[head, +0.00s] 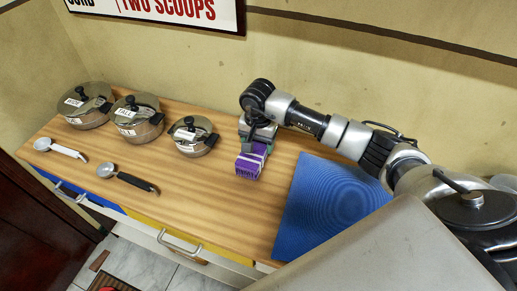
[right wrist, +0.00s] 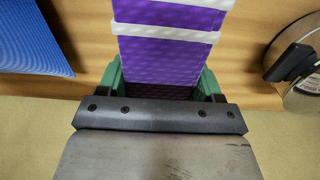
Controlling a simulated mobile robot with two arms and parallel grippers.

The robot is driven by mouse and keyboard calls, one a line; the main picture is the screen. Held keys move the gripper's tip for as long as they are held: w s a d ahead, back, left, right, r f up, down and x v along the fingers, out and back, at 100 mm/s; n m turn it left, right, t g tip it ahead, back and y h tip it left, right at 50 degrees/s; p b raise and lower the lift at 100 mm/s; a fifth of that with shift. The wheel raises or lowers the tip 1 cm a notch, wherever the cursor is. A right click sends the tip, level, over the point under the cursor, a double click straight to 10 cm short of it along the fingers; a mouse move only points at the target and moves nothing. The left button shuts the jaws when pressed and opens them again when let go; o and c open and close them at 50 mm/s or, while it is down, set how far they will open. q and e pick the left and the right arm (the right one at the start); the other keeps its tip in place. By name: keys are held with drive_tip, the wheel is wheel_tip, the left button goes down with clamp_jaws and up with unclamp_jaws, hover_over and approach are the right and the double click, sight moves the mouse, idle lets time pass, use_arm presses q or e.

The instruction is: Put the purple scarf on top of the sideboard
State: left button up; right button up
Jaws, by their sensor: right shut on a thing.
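The purple scarf (head: 250,166), a folded bundle with white bands, is at the middle of the wooden sideboard top (head: 215,205) in the head view. My right gripper (head: 257,146) is shut on it from the wall side. In the right wrist view the scarf (right wrist: 165,55) sits between the two green fingers of the right gripper (right wrist: 160,82). The scarf is over or on the wooden top; I cannot tell whether it touches the surface. My left gripper is not in view.
Several lidded pots, the nearest one (head: 193,137), stand left of the scarf. A white-handled ladle (head: 62,150) and a black-handled ladle (head: 130,178) lie at the left front. A blue mat (head: 325,205) lies to the right. Wood before the scarf is clear.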

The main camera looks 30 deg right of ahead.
wheel_tip(320, 180, down, 4)
drive_tip(key=shift+r+p, duration=0.25)
drive_tip(key=shift+p, duration=0.15)
drive_tip(key=shift+f, duration=0.1)
drive_tip(key=shift+f, duration=0.1)
drive_tip(key=o, duration=1)
drive_tip(key=shift+c, duration=0.2)
